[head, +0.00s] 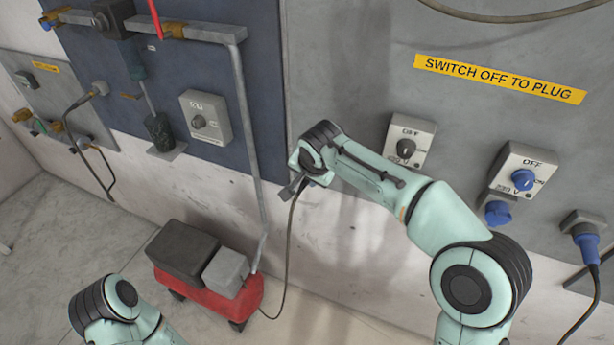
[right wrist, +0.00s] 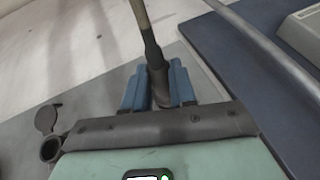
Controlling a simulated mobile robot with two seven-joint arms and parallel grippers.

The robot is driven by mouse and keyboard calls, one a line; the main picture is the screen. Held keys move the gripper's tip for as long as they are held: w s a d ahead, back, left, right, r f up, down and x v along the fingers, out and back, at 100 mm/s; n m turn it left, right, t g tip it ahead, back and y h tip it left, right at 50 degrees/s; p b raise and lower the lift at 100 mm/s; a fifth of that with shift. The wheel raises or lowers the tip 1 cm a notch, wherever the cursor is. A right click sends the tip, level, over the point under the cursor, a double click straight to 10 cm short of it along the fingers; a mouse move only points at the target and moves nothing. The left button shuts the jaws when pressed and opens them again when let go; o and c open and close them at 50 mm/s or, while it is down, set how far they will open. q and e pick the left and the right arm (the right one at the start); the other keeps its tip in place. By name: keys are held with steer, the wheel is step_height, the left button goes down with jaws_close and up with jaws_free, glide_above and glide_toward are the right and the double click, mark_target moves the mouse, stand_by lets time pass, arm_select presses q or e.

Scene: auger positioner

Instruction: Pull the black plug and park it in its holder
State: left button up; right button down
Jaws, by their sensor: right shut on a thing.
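My right gripper (head: 293,187) is in front of the grey wall panel's lower left part. In the right wrist view its blue fingers (right wrist: 159,88) are shut on the black plug (right wrist: 160,90), whose cable (right wrist: 139,14) runs away from the fingers. In the head view the cable hangs to the floor by the red machine (head: 218,288), and the plug is mostly hidden by my gripper. A dark round opening with a raised flap (right wrist: 49,150) is beside the gripper in the right wrist view; I cannot tell whether it is socket or holder. My left gripper is out of view.
A blue plug (head: 586,238) is at the right edge. A grey pipe (head: 246,150) runs down left of the gripper.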

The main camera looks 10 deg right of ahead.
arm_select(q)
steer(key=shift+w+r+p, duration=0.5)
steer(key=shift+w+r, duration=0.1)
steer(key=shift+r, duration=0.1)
arm_select(e)
steer(key=shift+w+d, duration=0.55)
steer(key=shift+w, duration=0.35)
steer(key=c, duration=0.8)
jaws_free()
steer(key=shift+w, duration=0.1)
steer(key=shift+c, duration=0.2)
steer(key=shift+s+r, duration=0.3)
steer(key=shift+r, duration=0.2)
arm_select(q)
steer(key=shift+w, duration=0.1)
arm_select(e)
steer(key=v, duration=1.2)
steer(key=shift+s, duration=0.2)
steer(key=shift+d, duration=0.15)
